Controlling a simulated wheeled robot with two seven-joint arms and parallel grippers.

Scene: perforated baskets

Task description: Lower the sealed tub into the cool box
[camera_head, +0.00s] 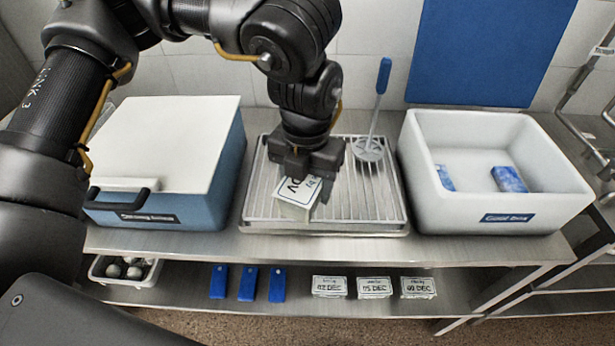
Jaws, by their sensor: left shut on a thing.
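The sealed tub (296,208) is a small white block with dark print on its top. It is at the front of the wire draining tray; I cannot tell whether it touches the wires. My left gripper (305,178) points down and is shut on it, hiding part of its top. The cool box (420,190) appears to be the open white bin at the right, with a blue front label too small to read surely. Blue packs (508,179) lie inside it. My right gripper is not in view.
A blue box with a white lid (170,130) stands at left, closed. The metal draining tray (325,228) holds a strainer (368,149) with an upright blue handle. Blue packs (248,284) and labelled white tubs (374,287) line the lower shelf. A metal rack stands far right.

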